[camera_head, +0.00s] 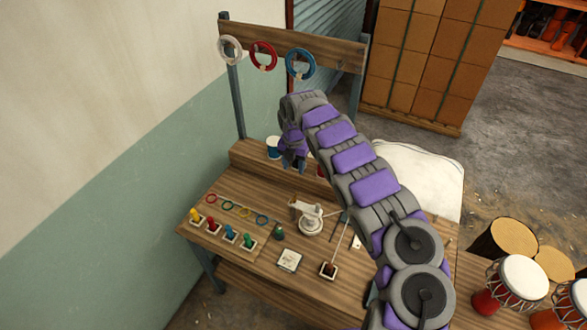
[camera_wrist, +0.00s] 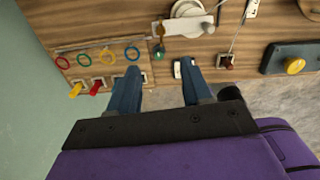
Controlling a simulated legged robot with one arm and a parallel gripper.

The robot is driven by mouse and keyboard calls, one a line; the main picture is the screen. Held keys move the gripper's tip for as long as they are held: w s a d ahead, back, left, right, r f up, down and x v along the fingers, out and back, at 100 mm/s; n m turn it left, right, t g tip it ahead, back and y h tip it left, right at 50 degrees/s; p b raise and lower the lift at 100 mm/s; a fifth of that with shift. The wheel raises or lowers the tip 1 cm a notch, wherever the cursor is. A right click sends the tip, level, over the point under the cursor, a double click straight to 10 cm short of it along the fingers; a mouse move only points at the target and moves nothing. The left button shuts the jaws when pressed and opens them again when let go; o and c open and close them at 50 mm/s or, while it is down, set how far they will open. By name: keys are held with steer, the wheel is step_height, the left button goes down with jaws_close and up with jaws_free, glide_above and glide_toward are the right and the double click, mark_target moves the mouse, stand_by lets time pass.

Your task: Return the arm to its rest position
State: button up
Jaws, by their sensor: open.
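My arm, grey with purple panels, reaches from the lower right up over the wooden workbench (camera_head: 240,185) in the head view. My gripper (camera_head: 293,165) hangs above the back of the bench and partly hides the raised back shelf. In the wrist view my gripper (camera_wrist: 160,80) shows two blue fingers spread apart with nothing between them. The bench also shows in the wrist view (camera_wrist: 120,25), beyond the fingertips.
White, red and blue rings (camera_head: 301,64) hang on the rail behind the arm. Coloured pegs (camera_head: 229,233), small rings and a grey round device (camera_head: 311,222) occupy the bench. A wall is at left.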

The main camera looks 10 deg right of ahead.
stand_by(0.4)
steer(key=s+d+r+m+h+b, duration=0.3)
steer(key=s+d+r+m+b, duration=0.1)
steer(key=s+d+r+m, duration=0.4)
steer(key=s+d+r+m+g+b, duration=0.15)
steer(key=s+r+m+b, duration=0.3)
steer(key=s+m, duration=0.7)
steer(key=s+a+f+m+y+b, duration=0.1)
steer(key=s+a+f+m+b, duration=0.1)
steer(key=s, duration=0.9)
steer(key=s+a+f+m+y+b, duration=0.1)
steer(key=s+a+m, duration=0.3)
steer(key=s, duration=0.7)
steer(key=s+a+f+m+y+b, duration=0.1)
steer(key=s+a+f+m+b, duration=0.2)
steer(key=s, duration=0.8)
steer(key=shift+s+a+f+m, duration=0.25)
steer(key=shift+s+f+m, duration=0.05)
steer(key=shift+f+m, duration=0.25)
steer(key=shift+w, duration=0.1)
steer(key=shift+c, duration=0.5)
